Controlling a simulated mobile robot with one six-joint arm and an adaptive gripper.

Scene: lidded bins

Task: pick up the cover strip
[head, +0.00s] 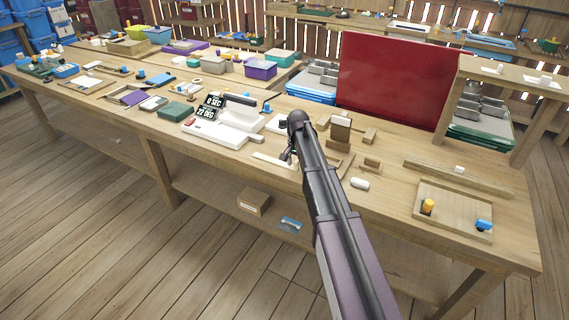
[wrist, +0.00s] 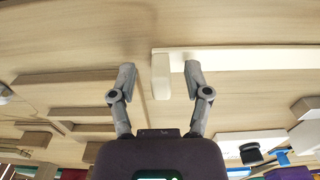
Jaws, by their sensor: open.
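A long, pale cream strip, which looks like the cover strip (head: 270,161), lies near the bench's front edge in the head view, just left of my gripper (head: 288,157). In the wrist view the strip (wrist: 250,58) runs from the middle to the right edge, with a thicker end piece (wrist: 160,77) at its left. My gripper (wrist: 159,82) is open, its fingers spread on both sides of that end piece. The right finger overlaps the strip in the picture. I cannot tell whether it touches. Nothing is held.
A white device with a dark display (head: 212,104) stands left of my gripper. Wooden blocks (head: 340,128) stand to the right, with a white rounded piece (head: 360,184) nearer the front edge. A wooden tray (head: 455,208) is farther right. A red panel (head: 395,85) rises behind.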

